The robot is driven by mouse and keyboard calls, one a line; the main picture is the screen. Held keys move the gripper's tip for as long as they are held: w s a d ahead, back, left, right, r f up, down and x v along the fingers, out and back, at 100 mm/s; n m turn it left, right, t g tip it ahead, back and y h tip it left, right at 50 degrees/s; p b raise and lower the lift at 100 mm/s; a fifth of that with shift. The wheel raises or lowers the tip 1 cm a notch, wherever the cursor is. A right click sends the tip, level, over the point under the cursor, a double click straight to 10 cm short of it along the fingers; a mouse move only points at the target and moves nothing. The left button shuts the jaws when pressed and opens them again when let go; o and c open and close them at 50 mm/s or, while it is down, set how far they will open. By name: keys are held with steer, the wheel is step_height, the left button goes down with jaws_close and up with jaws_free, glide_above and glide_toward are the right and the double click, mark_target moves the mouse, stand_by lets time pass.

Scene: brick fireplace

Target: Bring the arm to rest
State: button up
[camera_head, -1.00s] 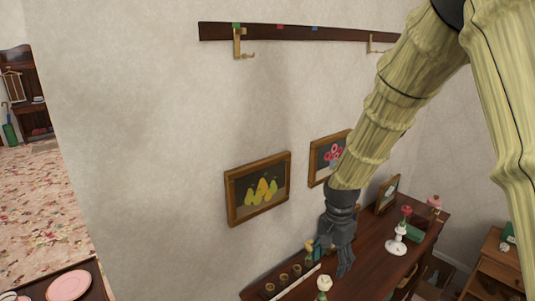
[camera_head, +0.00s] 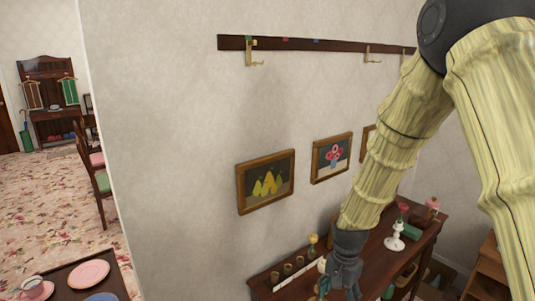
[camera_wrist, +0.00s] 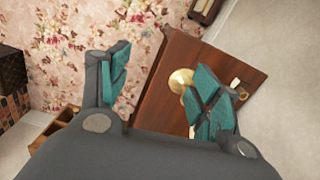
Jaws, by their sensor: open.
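My gripper (camera_head: 338,285) hangs at the lower middle of the head view, at the end of my arm, by the front edge of the dark wooden sideboard (camera_head: 312,273). In the wrist view its two teal-padded fingers (camera_wrist: 160,88) stand wide apart with nothing between them.
The sideboard holds a white candlestick (camera_head: 395,238), small pots (camera_head: 287,270) and a yellow flower (camera_head: 313,239). Framed pictures (camera_head: 266,182) and a hook rail (camera_head: 330,47) are on the wall. A table with pink plates (camera_head: 88,273) stands lower left. Floral carpet (camera_head: 60,205) lies open beyond.

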steer(key=s+f+n+b, duration=0.15)
steer(key=s+f, duration=0.25)
steer(key=f, duration=0.4)
steer(key=s+d+f+n+b, duration=0.1)
steer(key=s+f+b, duration=0.1)
steer(key=s+f, duration=0.4)
steer(key=s+f+n+b, duration=0.1)
steer(key=s+f, duration=0.2)
steer(key=f, duration=0.6)
steer(key=s+d+f+n+b, duration=0.1)
steer(key=s+f+n+b, duration=0.1)
steer(key=s+f, duration=0.5)
steer(key=s+d+f+n+b, duration=0.1)
steer(key=s+f+n+b, duration=0.2)
steer(key=s+f, duration=0.5)
steer(key=s, duration=0.6)
steer(key=shift+s+d+f, duration=0.15)
steer(key=shift+s+f, duration=0.05)
steer(key=shift+s, duration=0.15)
